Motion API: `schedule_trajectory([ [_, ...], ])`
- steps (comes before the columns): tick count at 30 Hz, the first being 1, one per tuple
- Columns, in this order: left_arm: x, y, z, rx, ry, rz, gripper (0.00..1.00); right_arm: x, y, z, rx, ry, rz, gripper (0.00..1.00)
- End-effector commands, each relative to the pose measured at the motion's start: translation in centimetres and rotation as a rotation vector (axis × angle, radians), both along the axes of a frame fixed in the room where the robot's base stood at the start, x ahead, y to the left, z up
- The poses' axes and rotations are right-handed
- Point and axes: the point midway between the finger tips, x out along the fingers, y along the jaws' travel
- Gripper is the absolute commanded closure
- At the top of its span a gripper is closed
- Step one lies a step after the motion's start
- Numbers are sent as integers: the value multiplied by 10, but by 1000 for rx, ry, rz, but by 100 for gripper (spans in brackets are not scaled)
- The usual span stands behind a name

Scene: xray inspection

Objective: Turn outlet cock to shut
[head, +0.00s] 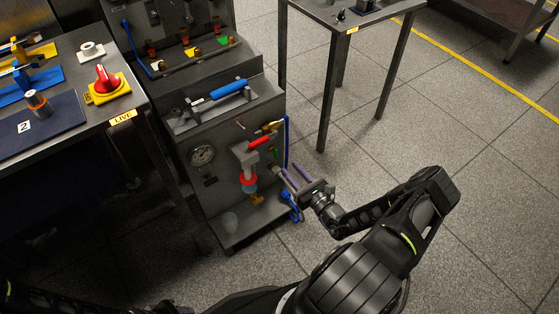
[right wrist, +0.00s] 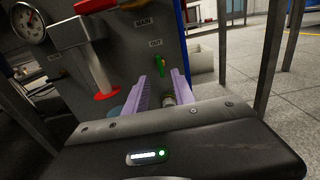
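The outlet cock (right wrist: 161,66) has a small green handle with a yellowish part, below a label that seems to read OUT. It sits on the grey front panel, and in the head view it is a tiny green spot (head: 273,152). My right gripper (head: 287,170) is in front of the panel, its two purple fingers apart and pointing at it. In the right wrist view my right gripper (right wrist: 161,78) has its fingertips just below and either side of the handle. Whether they touch it cannot be told. A metal fitting shows between the fingers.
The panel also carries a red lever (head: 262,141), a gauge (head: 202,155), a red-ringed fitting (head: 249,183) and a blue hose (head: 287,135). A bench (head: 70,150) with a red knob (head: 105,78) stands left.

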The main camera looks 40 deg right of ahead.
Motion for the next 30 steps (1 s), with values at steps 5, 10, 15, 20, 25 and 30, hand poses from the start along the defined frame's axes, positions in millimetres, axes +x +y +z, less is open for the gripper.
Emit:
schedule_trajectory([
  [5, 0, 0, 0, 0, 0, 0, 64, 1, 0, 0, 0, 0, 0, 69],
  [10, 1, 1, -4, 1, 0, 1, 64, 12, 0, -1, 0, -2, 0, 69],
  [15, 2, 2, -12, 4, -4, 5, 64, 37, -1, -2, -1, -2, 1, 69],
  [20, 4, 4, -19, 6, -7, 10, 64, 62, -1, -2, -1, -1, 1, 69],
  [25, 5, 5, -22, 8, -9, 13, 64, 76, -2, -1, 0, 0, 0, 69],
  [30, 6, 6, -22, 8, -9, 13, 64, 78, -2, 0, 1, 1, -1, 69],
])
